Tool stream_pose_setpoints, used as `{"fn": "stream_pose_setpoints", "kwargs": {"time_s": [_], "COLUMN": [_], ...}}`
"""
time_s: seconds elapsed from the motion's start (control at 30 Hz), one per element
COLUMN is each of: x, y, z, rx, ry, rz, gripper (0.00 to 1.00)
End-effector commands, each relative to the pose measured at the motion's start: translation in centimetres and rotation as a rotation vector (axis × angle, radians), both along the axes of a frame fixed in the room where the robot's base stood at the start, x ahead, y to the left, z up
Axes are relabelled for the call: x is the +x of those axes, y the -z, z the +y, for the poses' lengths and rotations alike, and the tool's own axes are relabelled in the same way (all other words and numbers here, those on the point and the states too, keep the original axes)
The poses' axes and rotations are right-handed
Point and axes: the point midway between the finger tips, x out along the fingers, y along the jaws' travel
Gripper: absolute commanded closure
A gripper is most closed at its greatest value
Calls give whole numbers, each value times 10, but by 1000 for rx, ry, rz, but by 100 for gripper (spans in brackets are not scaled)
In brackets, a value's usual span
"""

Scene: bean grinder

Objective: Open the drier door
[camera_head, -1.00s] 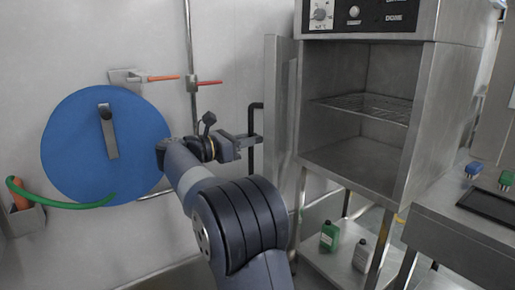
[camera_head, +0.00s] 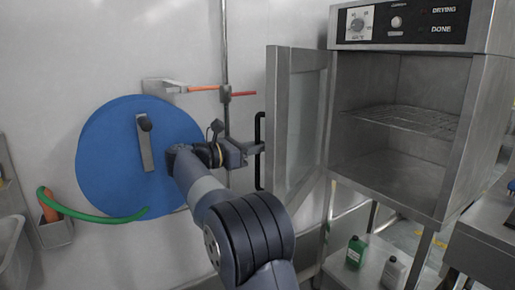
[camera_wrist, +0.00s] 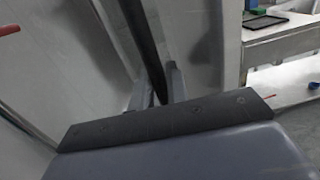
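The drier (camera_head: 480,120) is a steel cabinet on legs with its front open. Its door (camera_head: 300,125), a steel frame with a glass pane, stands swung out wide to the left, its inner face partly visible. A black vertical bar handle (camera_head: 259,170) is on the door's outer side. My gripper (camera_head: 258,149) is at this handle, left of the door. In the wrist view the black handle (camera_wrist: 142,35) runs down between the two fingers (camera_wrist: 158,90), which are close around it. The exact contact is hard to see.
A blue hose reel (camera_head: 105,165) with a green hose is on the wall behind my arm. Pipes with orange and red valve levers (camera_head: 205,88) are above it. A wire rack (camera_head: 405,120) is inside the drier. Bottles (camera_head: 356,252) stand on the shelf below.

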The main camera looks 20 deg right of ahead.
Motion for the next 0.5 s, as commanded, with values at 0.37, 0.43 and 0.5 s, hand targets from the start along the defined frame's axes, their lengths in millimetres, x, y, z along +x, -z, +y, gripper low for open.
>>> {"fn": "stream_pose_setpoints", "kwargs": {"time_s": [0.37,0.43,0.5], "x": [0,0,0], "y": [0,0,0], "z": [0,0,4], "rx": [1,1,1], "ry": [1,1,0], "rz": [0,0,0], "gripper": [66,66,66]}}
